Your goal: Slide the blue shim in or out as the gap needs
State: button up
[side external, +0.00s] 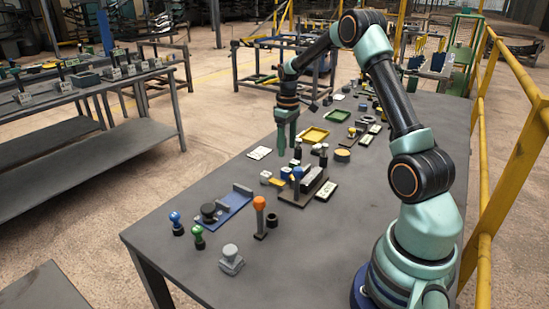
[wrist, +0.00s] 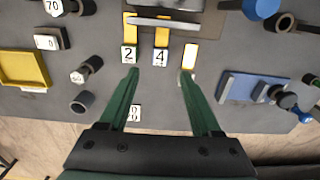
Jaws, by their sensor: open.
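My gripper (side external: 289,148) points down above the table, with its green fingers apart and nothing between them. In the wrist view the gripper (wrist: 160,74) has its fingertips just short of two white tags marked 2 (wrist: 128,55) and 4 (wrist: 160,57). Yellow strips (wrist: 162,35) run from these tags to a grey bar (wrist: 165,22) on a dark rack. In the side view the dark rack (side external: 318,190) stands below and slightly right of the gripper, with small blue parts (side external: 297,172) on it. I cannot tell which blue part is the shim.
A blue plate with a grey bar (side external: 237,203) lies front left of the rack; it also shows in the wrist view (wrist: 235,88). An orange-topped post (side external: 260,204) stands nearby. A yellow tray (side external: 314,135) lies behind.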

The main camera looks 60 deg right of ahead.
aim_at(286, 169)
notch_tip(286, 169, down, 8)
jog(key=shift+f, duration=0.1)
dwell(0.4)
grip_shut()
dwell(1.2)
